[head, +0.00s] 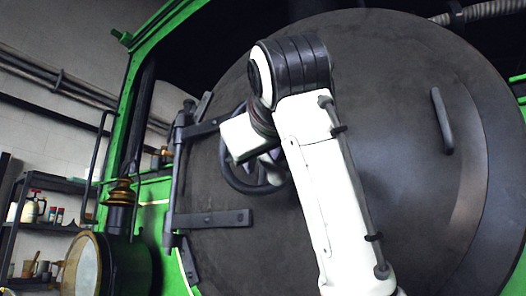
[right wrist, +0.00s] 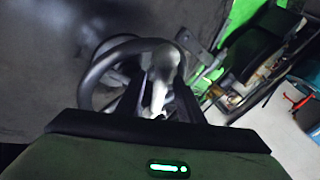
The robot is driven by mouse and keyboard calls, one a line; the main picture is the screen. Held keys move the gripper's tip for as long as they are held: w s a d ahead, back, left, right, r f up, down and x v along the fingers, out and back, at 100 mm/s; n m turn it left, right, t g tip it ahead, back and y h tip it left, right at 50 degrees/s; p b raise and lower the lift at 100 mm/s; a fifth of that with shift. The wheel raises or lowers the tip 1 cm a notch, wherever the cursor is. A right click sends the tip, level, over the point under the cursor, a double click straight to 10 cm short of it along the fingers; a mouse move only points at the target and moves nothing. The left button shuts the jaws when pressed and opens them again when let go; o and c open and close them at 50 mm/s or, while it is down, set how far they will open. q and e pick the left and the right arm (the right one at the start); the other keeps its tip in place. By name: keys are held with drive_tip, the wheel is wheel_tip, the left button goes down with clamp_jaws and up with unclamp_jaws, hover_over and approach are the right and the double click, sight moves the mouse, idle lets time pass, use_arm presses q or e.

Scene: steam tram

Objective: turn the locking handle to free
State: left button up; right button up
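The big round dark door (head: 400,120) fills most of the head view. A dark handwheel (head: 233,180) sits on it, partly hidden behind my right arm. A pale grey locking handle (right wrist: 160,85) shows in the right wrist view, beside the dark ring of the handwheel (right wrist: 90,85). My right gripper (right wrist: 158,105) has its two dark fingers apart, one on each side of the handle, with some space beside its narrow end. In the head view the right gripper (head: 268,165) is at the wheel, mostly covered by my wrist. My left gripper is not in view.
Two hinge straps, the lower one (head: 213,219) clearest, lie on the door's left side. A curved grab handle (head: 443,120) stands out at the right. A brass-rimmed lamp (head: 84,265) and a shelf (head: 60,184) with bottles are at the left. Green framing (head: 135,70) borders the door.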

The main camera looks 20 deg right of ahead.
clamp_jaws()
idle(0.4)
drive_tip(key=r+n+g, duration=0.1)
drive_tip(key=s+d+r+n+g, duration=0.1)
drive_tip(key=shift+s+n+g, duration=0.3)
drive_tip(key=shift+n+g, duration=0.1)
drive_tip(key=shift+s+d+r+n+g, duration=0.15)
drive_tip(key=shift+r+n+g, duration=0.2)
drive_tip(key=shift+n, duration=0.05)
drive_tip(key=shift+s+d+r+n+g, duration=0.1)
drive_tip(key=shift+d+r+n+g, duration=0.05)
drive_tip(key=shift+r+n+g, duration=0.25)
idle(0.4)
unclamp_jaws()
drive_tip(key=shift+g, duration=0.25)
drive_tip(key=shift+s+r, duration=0.1)
